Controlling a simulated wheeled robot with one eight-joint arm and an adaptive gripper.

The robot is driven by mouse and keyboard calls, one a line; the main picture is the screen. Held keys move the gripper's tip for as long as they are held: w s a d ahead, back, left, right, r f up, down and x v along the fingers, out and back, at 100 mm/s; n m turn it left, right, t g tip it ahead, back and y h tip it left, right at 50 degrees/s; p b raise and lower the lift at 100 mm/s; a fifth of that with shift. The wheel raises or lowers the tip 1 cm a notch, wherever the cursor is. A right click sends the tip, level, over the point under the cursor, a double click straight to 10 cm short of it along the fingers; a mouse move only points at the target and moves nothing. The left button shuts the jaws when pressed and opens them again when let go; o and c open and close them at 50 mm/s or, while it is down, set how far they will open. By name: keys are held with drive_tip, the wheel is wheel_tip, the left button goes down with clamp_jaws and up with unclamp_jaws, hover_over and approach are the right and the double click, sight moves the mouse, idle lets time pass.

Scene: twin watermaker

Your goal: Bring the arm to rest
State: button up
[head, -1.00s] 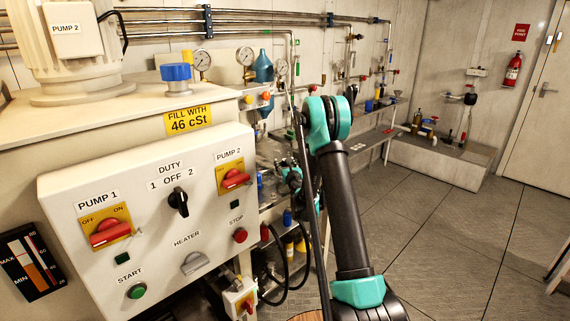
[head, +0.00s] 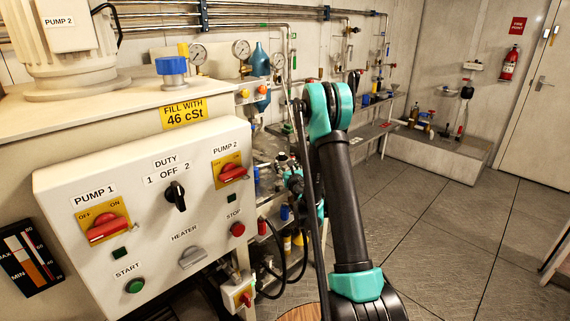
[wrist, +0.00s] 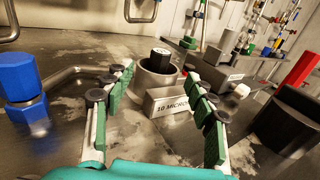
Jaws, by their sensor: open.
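My arm (head: 347,205) stands in the middle of the head view, bent at a teal elbow joint at the top. My gripper's fingers show clearly in the wrist view (wrist: 158,90). They are spread wide apart, with green pads, and nothing is between them. Beyond the fingertips stands a metal cup with a black cap (wrist: 160,60) in it, above a "10 MICRON" label (wrist: 168,103). I cannot tell whether the fingers touch anything there. In the head view the gripper end is mostly hidden behind my arm.
A control panel (head: 150,215) with switches fills the left. A blue knob (wrist: 20,90) and a black cylinder (wrist: 290,120) flank my fingers in the wrist view. Pipes and gauges (head: 241,50) line the wall. The floor (head: 440,235) at the right is clear.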

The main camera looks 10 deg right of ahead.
drive_tip(key=s+d+r+m+g+h, duration=0.35)
drive_tip(key=s+d+m, duration=0.35)
drive_tip(key=m, duration=0.4)
drive_tip(key=s+d+r+m+g+h, duration=0.2)
drive_tip(key=s+d+r+m+h, duration=0.25)
drive_tip(key=s+m, duration=0.55)
drive_tip(key=s+a+f+m+g+y, duration=0.2)
drive_tip(key=s+m, duration=0.3)
drive_tip(key=s, duration=0.5)
drive_tip(key=s+a+f+m+g+y, duration=0.2)
drive_tip(key=s+f+m, duration=0.3)
drive_tip(key=s, duration=0.5)
drive_tip(key=s+a+f+m+g+y, duration=0.2)
drive_tip(key=s+a+f+m+g, duration=0.2)
drive_tip(key=s, duration=0.6)
drive_tip(key=shift+s+a+m, duration=0.15)
drive_tip(key=shift+s+m, duration=0.25)
drive_tip(key=shift+m, duration=0.7)
